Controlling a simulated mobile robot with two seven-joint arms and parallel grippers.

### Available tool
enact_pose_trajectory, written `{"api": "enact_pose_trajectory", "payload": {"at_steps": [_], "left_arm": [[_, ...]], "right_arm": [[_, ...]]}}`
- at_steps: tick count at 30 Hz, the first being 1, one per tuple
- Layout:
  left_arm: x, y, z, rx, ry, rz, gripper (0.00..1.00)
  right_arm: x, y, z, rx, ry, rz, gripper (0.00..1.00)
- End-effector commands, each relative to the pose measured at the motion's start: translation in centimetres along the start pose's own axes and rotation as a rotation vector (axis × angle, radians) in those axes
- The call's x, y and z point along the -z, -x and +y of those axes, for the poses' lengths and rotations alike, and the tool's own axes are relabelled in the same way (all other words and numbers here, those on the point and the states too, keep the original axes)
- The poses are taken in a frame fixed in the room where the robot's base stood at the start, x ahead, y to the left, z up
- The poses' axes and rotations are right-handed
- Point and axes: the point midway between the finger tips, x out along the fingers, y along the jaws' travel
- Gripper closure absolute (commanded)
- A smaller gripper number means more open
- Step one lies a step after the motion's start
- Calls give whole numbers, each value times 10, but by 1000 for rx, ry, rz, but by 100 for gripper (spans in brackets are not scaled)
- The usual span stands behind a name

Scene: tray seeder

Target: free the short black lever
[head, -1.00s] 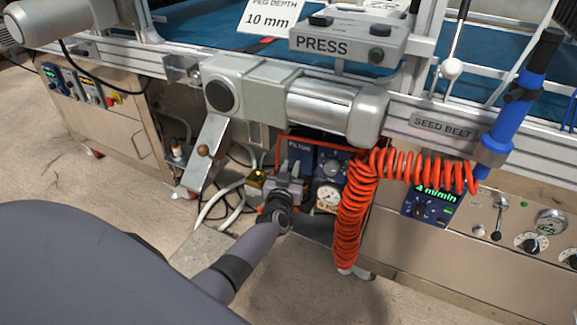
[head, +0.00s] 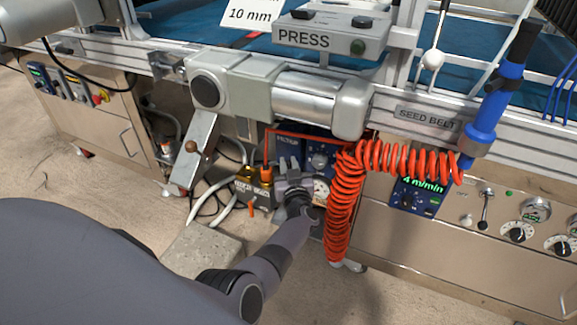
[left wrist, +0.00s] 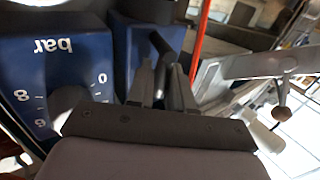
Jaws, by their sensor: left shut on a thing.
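The short black lever (left wrist: 160,46) shows in the left wrist view, rising at a tilt in front of a blue housing. My left gripper (left wrist: 162,84) is shut on it, with the two grey fingers on either side of its lower part. In the head view my left gripper (head: 289,165) is at the blue filter unit (head: 287,141) under the machine, and its hand hides the lever there. My right gripper is not in view.
A blue "bar" panel (left wrist: 45,75) is close left in the wrist view. Brass valve blocks (head: 250,190) with orange handles stand left of my gripper. The orange coiled hose (head: 342,215) hangs right of it. A metal arm (head: 203,135) with a brown knob is up left.

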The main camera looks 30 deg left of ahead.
Motion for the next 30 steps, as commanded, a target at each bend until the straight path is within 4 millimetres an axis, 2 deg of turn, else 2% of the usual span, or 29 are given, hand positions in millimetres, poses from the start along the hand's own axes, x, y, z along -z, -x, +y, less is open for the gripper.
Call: {"api": "enact_pose_trajectory", "payload": {"at_steps": [6, 7, 8, 23, 30], "left_arm": [[0, -1, -1, 0, 0, 0, 100], [0, -1, -1, 0, 0, 0, 73], [0, -1, -1, 0, 0, 0, 63], [1, -1, 0, -14, -1, 1, 63], [3, -2, -5, -133, -7, 5, 63]], "right_arm": [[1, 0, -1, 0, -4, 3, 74], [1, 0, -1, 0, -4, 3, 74], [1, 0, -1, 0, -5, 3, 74], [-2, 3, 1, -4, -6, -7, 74], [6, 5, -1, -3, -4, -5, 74]]}}
